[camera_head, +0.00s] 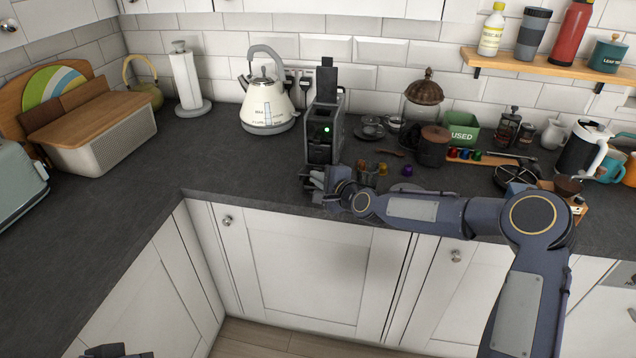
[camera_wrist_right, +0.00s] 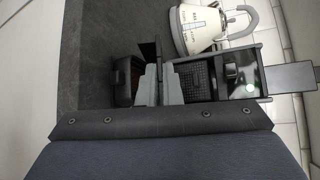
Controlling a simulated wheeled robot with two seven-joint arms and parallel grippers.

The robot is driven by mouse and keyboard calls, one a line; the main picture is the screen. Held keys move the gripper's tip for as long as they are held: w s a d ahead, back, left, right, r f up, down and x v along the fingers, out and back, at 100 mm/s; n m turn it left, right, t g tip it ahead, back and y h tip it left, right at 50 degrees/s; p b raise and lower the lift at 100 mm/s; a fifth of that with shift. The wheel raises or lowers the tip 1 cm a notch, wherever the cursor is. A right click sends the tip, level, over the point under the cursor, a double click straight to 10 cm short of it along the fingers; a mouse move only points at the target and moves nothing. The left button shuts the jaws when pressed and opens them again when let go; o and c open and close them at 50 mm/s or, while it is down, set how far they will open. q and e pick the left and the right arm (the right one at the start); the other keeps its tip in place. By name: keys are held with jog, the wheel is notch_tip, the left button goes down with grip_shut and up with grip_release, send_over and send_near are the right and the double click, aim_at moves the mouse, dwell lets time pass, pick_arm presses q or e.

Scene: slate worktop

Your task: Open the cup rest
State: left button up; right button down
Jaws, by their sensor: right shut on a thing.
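My right gripper (camera_head: 314,184) is low at the machine's front. In the right wrist view its fingers (camera_wrist_right: 158,84) are closed about a thin dark panel (camera_wrist_right: 149,50), which looks like the cup rest, standing out from the machine's base. A dark grid lies just right of the fingers there. In the head view the gripper largely hides the cup rest. My left gripper (camera_head: 112,351) shows only partly at the bottom edge.
The cream kettle (camera_head: 267,104) stands just left of the machine. Several coloured capsules, a cup on a saucer (camera_head: 371,128) and a dark pot (camera_head: 433,148) are to its right. My right arm crosses above the front edge.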

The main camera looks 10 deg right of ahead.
jog(key=shift+w+d+r+b, duration=0.15)
jog(key=shift+w+r+b, duration=0.25)
jog(key=shift+r, duration=0.35)
jog(key=shift+w+d+r+b, duration=0.1)
jog(key=shift+w+r+b, duration=0.2)
jog(key=shift+r+b, duration=0.3)
jog(key=shift+r, duration=0.15)
jog(key=c, duration=1.9)
grip_release()
